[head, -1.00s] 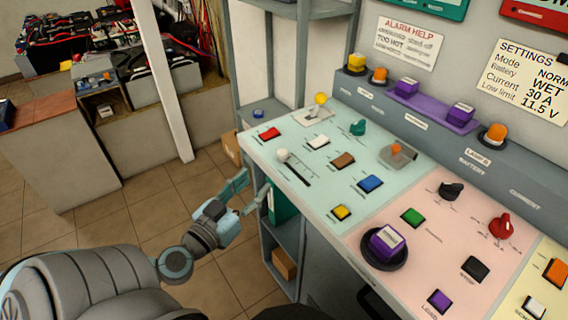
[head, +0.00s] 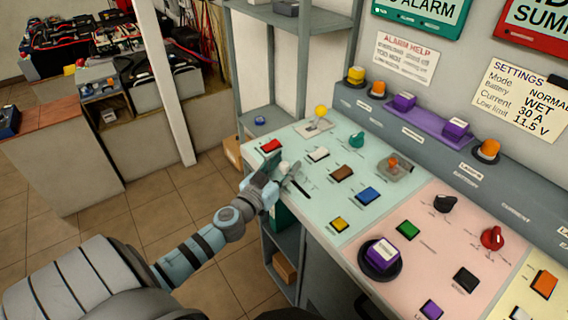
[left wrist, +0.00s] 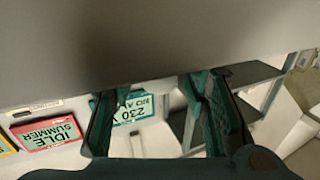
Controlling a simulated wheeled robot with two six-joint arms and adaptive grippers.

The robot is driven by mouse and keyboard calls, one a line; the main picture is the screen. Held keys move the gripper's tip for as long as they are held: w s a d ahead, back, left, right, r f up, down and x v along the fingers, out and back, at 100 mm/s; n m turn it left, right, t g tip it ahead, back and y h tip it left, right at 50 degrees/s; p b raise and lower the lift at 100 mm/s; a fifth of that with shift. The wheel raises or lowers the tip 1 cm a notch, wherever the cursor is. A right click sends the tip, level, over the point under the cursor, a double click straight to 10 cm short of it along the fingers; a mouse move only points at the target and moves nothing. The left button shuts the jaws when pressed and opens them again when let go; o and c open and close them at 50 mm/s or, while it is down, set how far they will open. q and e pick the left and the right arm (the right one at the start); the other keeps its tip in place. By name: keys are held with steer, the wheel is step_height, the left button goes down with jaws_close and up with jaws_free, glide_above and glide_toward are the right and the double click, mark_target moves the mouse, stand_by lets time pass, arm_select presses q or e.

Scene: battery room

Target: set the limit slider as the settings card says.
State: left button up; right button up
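The limit slider's white knob (head: 285,168) is at the upper-left end of its dark slot (head: 301,188) on the pale green panel (head: 322,212). My left gripper (head: 272,173) is at the panel's left edge, beside the knob and partly in front of it. I cannot tell if it touches. In the left wrist view the gripper's two fingers (left wrist: 158,105) stand apart with nothing visible between them. The settings card (head: 515,98) on the wall reads Mode NORMAL, Battery WET, Current 30 A, Low limit 11.5 V. My right gripper is not in view.
A red button (head: 271,146), a white button (head: 318,154), a brown button (head: 342,173) and a yellow-topped lever (head: 320,112) are near the slider. The pink panel (head: 420,255) carries more controls. Open floor lies left of the console.

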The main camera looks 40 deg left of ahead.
mark_target(305, 194)
arm_select(q)
jaws_close()
steer(key=shift+d, duration=0.1)
steer(key=s+d, duration=0.1)
steer(key=d, duration=0.2)
steer(key=d+p, duration=0.1)
steer(key=d, duration=0.1)
steer(key=s+d+p, duration=0.1)
steer(key=d, duration=0.2)
steer(key=shift+s+d, duration=0.35)
steer(key=shift+a+f, duration=0.1)
